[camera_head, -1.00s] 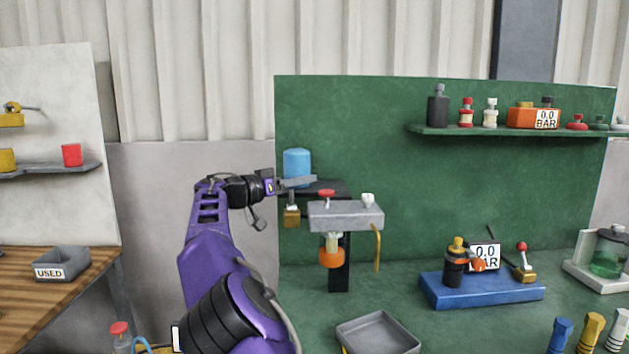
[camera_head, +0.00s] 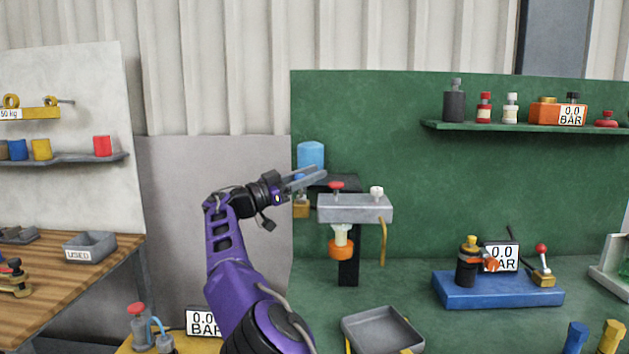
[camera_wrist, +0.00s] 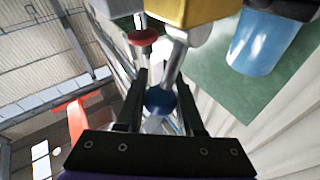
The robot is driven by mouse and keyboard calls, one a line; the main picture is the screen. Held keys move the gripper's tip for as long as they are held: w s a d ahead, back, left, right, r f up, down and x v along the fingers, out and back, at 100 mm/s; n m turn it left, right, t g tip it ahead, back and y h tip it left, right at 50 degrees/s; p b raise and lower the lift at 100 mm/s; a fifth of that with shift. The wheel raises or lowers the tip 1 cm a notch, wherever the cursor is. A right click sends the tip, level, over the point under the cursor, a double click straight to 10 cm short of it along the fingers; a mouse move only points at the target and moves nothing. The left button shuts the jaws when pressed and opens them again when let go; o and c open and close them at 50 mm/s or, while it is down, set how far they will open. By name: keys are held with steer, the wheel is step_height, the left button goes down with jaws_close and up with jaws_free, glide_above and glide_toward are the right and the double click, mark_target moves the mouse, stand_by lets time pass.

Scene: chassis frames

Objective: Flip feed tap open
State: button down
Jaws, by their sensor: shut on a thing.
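The feed tap shows in the wrist view as a brass body (camera_wrist: 195,10) with a pale metal lever (camera_wrist: 174,66) ending in a round blue knob (camera_wrist: 160,101). My gripper (camera_wrist: 162,78) has its two dark fingers on either side of this knob, shut on it. In the head view the brass body (camera_head: 301,209) sits below the blue cylinder (camera_head: 311,154), and my gripper (camera_head: 318,176) is in front of that cylinder, with its fingers angled up to the right. They hide much of the lever there.
A grey block (camera_head: 355,209) with a red knob (camera_head: 337,185) and a white knob stands close to the right of my gripper. An orange-collared funnel (camera_head: 342,249) hangs below it. A grey tray (camera_head: 382,330) lies on the green bench. A blue-based pump (camera_head: 498,288) is farther right.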

steer(key=shift+s+f+m+h+b, duration=0.2)
steer(key=shift+s+m+h, duration=0.2)
steer(key=shift+m, duration=0.3)
steer(key=shift+s+f+m+h+b, duration=0.1)
steer(key=shift+s+m+h+b, duration=0.2)
steer(key=shift+m, duration=0.4)
steer(key=c, duration=0.5)
jaws_free()
steer(key=shift+c, duration=0.2)
steer(key=shift+r, duration=0.1)
